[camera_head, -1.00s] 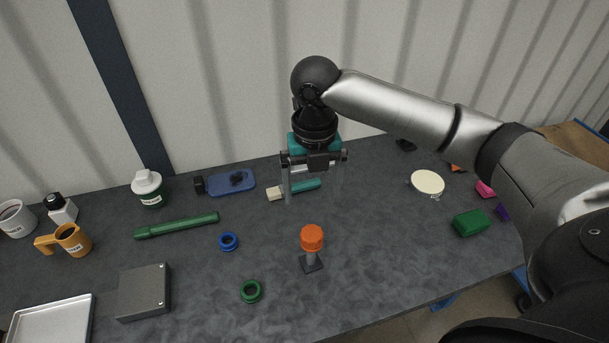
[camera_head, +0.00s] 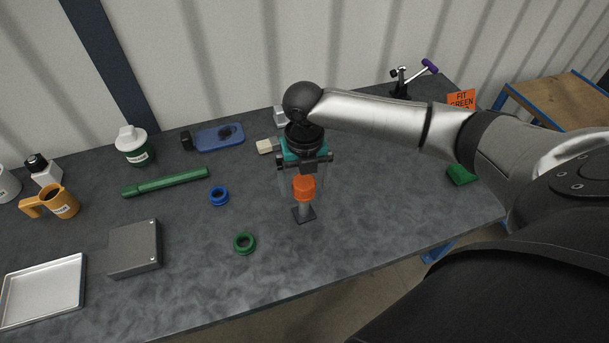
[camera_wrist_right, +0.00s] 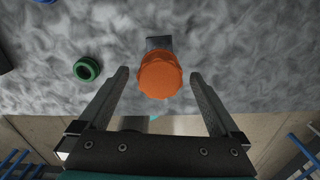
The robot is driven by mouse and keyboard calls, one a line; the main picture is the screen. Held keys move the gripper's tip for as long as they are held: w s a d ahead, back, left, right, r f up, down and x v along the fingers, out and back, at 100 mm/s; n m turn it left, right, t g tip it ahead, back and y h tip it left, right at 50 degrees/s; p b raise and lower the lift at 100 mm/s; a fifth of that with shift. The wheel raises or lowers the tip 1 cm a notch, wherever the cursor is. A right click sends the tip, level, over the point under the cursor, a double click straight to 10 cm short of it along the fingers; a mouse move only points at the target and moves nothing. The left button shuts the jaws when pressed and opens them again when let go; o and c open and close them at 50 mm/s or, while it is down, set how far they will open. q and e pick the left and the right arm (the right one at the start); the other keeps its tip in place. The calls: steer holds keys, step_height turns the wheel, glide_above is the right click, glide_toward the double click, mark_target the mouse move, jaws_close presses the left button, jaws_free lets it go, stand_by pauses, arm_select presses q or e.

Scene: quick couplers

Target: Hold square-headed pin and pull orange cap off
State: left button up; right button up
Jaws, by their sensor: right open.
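The orange cap (camera_head: 304,187) sits on top of an upright grey pin (camera_head: 304,208) with a dark square base standing on the table. In the right wrist view the cap (camera_wrist_right: 160,75) is seen from above, and the dark square (camera_wrist_right: 159,42) shows partly behind it. My right gripper (camera_head: 303,198) is open, with its fingers pointing down at the cap. In the wrist view the fingertips of my right gripper (camera_wrist_right: 158,75) lie on either side of the cap, apart from it. My left gripper is not in view.
A green ring (camera_head: 245,243) and a blue ring (camera_head: 219,196) lie left of the pin. A grey box (camera_head: 133,249), a metal tray (camera_head: 80,264) and a green rod (camera_head: 165,182) are farther left. A green block (camera_head: 461,175) lies right. The table's front edge is close.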

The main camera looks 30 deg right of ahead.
mark_target(305, 183)
steer(key=c, duration=1.4)
steer(key=o, duration=1.4)
step_height(305, 183, up, 15)
steer(key=p, duration=0.3)
steer(key=shift+r, duration=0.1)
